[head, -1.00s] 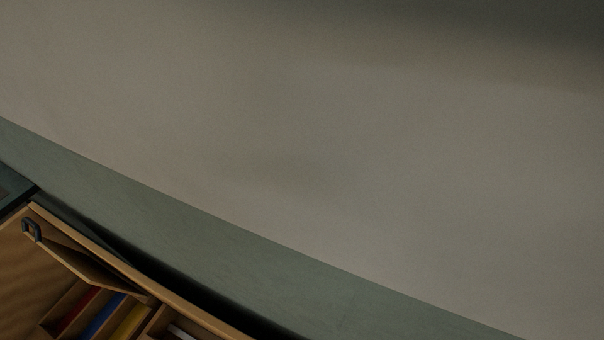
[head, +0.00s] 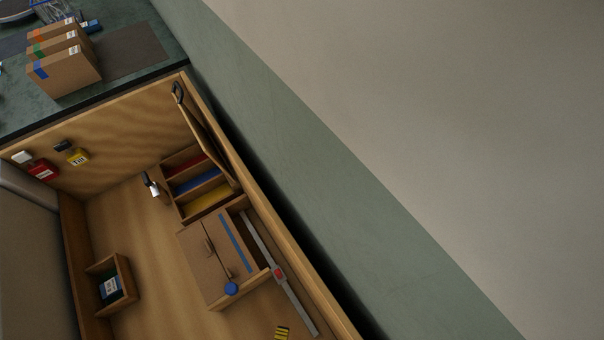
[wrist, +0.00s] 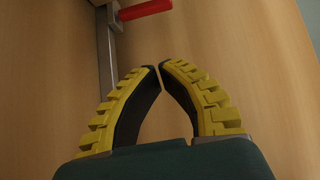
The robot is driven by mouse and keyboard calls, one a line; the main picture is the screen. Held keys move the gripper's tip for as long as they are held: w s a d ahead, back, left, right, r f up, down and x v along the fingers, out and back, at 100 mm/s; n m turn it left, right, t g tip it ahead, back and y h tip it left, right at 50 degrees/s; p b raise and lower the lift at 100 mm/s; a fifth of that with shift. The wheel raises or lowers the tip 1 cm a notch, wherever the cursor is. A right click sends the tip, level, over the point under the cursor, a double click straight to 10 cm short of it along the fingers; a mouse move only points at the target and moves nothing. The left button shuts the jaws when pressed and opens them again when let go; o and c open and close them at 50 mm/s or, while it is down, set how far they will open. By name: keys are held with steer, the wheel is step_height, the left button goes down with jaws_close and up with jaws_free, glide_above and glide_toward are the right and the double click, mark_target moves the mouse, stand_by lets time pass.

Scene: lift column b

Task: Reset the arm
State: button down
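My gripper (wrist: 159,67) fills the lower middle of the wrist view. Its two yellow ribbed fingers with dark inner pads curve together, and their tips meet or almost meet. Nothing shows between them. In the head view only a small yellow and black piece, apparently a finger of my gripper (head: 282,333), shows at the bottom edge. The rest of the arm is out of view there. Beyond the fingers in the wrist view are a plain wooden surface (wrist: 230,45) and a grey metal bar (wrist: 106,50) with a red handle (wrist: 146,10).
A wooden bay (head: 130,210) holds a cardboard box (head: 208,262), a compartment rack with coloured strips (head: 197,181), a small wooden bin (head: 126,276) and a long grey bar with a red piece (head: 290,299). Cartons (head: 66,78) stand on a green counter (head: 130,80) at upper left.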

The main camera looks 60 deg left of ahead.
steer(key=x, duration=0.3)
steer(key=shift+a+f+b, duration=0.1)
steer(key=shift+a+b, duration=0.05)
steer(key=shift+b, duration=0.2)
steer(key=b+x, duration=0.1)
steer(key=x, duration=0.5)
steer(key=a, duration=0.5)
steer(key=shift+w, duration=0.2)
steer(key=d+f+m+b, duration=0.1)
steer(key=b, duration=0.2)
steer(key=shift+w+d+t+y+b, duration=0.15)
steer(key=shift+t+y+b, duration=0.15)
steer(key=shift+t+b, duration=0.1)
steer(key=d, duration=0.3)
steer(key=shift+d+r+m+p, duration=0.2)
steer(key=shift+d+m+p, duration=0.1)
steer(key=shift+p, duration=0.1)
steer(key=shift+w+d, duration=0.1)
steer(key=shift+d, duration=0.25)
steer(key=p+v, duration=0.2)
steer(key=v, duration=0.6)
steer(key=shift+w+d+f, duration=0.15)
steer(key=shift+w, duration=0.1)
steer(key=shift+s+d+f+p, duration=0.1)
steer(key=shift+s+d+p, duration=0.1)
steer(key=shift+s+p, duration=0.15)
steer(key=shift+d+f, duration=0.15)
steer(key=shift+f, duration=0.1)
